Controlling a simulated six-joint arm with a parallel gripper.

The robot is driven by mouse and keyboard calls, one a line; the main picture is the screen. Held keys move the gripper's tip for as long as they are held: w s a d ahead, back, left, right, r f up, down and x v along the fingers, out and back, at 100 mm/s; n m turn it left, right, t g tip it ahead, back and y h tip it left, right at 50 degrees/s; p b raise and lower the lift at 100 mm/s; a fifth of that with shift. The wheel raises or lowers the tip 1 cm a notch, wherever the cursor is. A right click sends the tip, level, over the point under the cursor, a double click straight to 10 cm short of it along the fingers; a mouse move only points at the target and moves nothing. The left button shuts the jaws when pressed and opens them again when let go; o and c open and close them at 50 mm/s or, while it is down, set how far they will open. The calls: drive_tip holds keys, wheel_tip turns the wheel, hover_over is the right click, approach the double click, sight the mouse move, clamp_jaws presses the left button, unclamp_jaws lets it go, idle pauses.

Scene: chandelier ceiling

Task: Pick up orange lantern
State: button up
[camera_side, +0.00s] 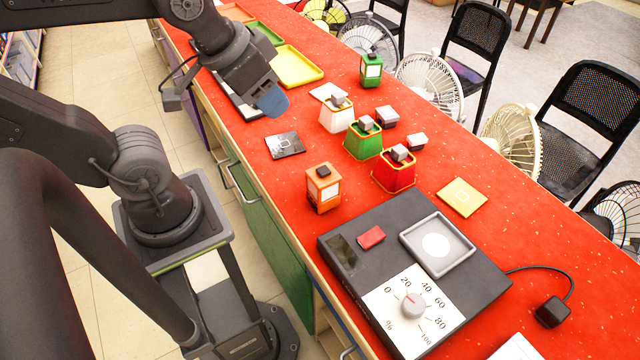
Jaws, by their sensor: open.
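The orange lantern (323,188) stands upright on the red tabletop, left of the middle of the counter, near its front edge. It has pale window panels and a dark cap on top. My gripper (272,104) hangs above the counter, up and to the left of the lantern and clear of it. Its blue-grey fingertips point down. Nothing shows held in it, and the gap between the fingers is hard to see from this side.
A green lantern (371,70) stands farther back. White (336,115), green (363,140) and red (393,172) containers with grey blocks stand right of the orange lantern. A dark device with a dial (412,304) lies in front. A dark card (285,145) lies behind the lantern.

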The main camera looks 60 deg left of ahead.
drive_tip(key=shift+o, duration=0.4)
drive_tip(key=o, duration=0.8)
drive_tip(key=m+g+y, duration=0.5)
drive_tip(key=m+g, duration=0.1)
drive_tip(key=m, duration=1.2)
approach(324, 171)
drive_tip(key=shift+h, duration=0.3)
drive_tip(key=x, duration=1.2)
drive_tip(key=shift+w+a+f, duration=0.1)
drive_tip(key=shift+a, duration=0.25)
